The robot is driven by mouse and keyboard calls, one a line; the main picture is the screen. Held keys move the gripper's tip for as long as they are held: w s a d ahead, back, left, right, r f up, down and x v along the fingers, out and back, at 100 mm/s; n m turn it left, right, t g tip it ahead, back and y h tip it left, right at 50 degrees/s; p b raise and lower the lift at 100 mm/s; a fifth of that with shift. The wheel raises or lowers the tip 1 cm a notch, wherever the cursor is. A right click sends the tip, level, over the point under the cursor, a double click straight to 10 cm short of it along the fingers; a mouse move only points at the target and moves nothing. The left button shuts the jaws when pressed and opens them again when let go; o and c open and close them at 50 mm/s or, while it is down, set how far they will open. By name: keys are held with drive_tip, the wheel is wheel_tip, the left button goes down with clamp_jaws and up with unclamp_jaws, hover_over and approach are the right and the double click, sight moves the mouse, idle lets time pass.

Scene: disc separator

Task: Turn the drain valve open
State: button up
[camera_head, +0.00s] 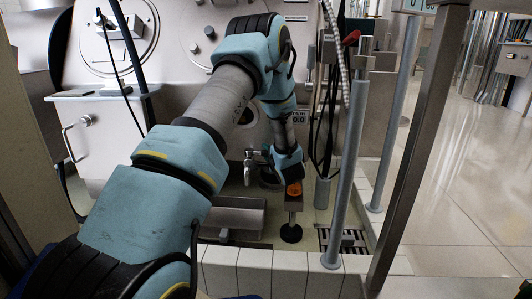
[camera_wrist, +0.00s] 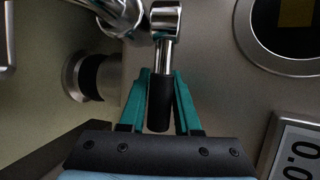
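The drain valve's lever shows in the wrist view as a chrome stem with a black grip (camera_wrist: 160,105). My gripper (camera_wrist: 161,78) has teal fingers, one on each side of the black grip. The fingertips appear to press against it, with no clear gap. In the head view a chrome tap (camera_head: 250,165) sits low on the machine's front, just left of my wrist. A chrome pipe body (camera_wrist: 120,14) lies beside the lever's top end in the wrist view.
A small display (camera_wrist: 298,150) is at the lower right of the wrist view. In the head view, a steel post (camera_head: 350,165), hanging cables and a floor grate (camera_head: 342,240) are right of my wrist.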

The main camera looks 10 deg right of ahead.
clamp_jaws()
idle(1.0)
